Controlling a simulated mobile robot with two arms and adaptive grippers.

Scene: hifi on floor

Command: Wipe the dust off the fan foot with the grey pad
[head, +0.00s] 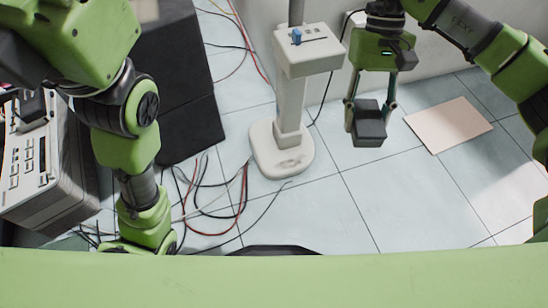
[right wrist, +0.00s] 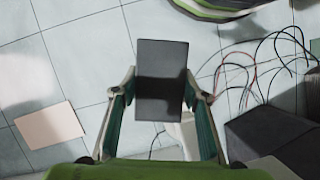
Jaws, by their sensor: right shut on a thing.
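The fan foot (head: 264,152) is a cream rounded base on the tiled floor in the head view, with a grey dust smudge (head: 290,162) on its front top. My right gripper (head: 370,106) is shut on the grey pad (head: 369,130), a dark block, held to the right of the foot and apart from it. In the right wrist view the pad (right wrist: 162,70) sits between the fingertips, and a pale part of the fan shows partly hidden behind the gripper. My left arm comes down at the left; its gripper is not visible.
The fan's column and control box (head: 308,52) rise from the foot. Loose black and red cables (head: 215,205) lie left of the foot. A black speaker (head: 190,85) and a hi-fi unit (head: 40,165) stand further left. A beige sheet (head: 448,124) lies at right; floor in front is clear.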

